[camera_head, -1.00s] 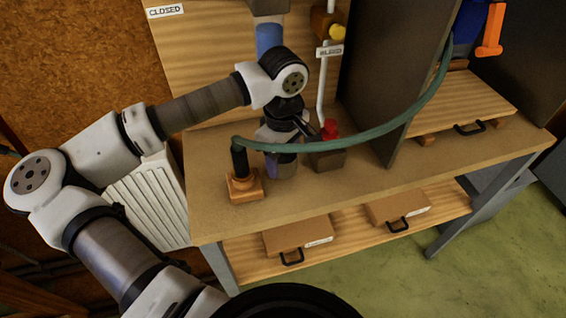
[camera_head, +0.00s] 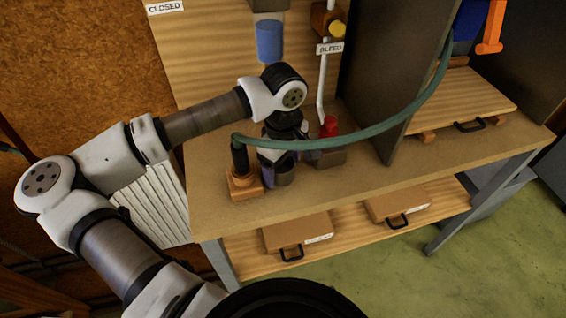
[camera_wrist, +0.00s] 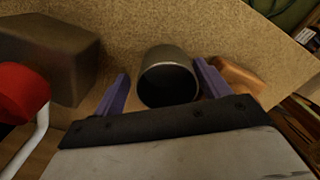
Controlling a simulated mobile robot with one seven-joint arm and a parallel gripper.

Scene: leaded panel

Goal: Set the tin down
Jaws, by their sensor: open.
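The tin (camera_wrist: 168,72) is a grey metal cylinder with a dark open mouth. In the wrist view it stands between the two purple fingers of my gripper (camera_wrist: 160,85). The fingers are open, with a gap at the tin's left side and the right finger close to its wall. In the head view my gripper (camera_head: 275,176) points down over the bench top, and the tin (camera_head: 285,177) is partly hidden by it and the wrist. The tin appears to rest on the bench; its base is hard to see.
A wooden block with a black post (camera_head: 243,185) stands just left of the gripper. A green hose (camera_head: 370,136) arches from it to the right, passing in front of my wrist. A dark block with a red knob (camera_head: 329,127) is close behind. The bench front (camera_head: 350,185) is clear.

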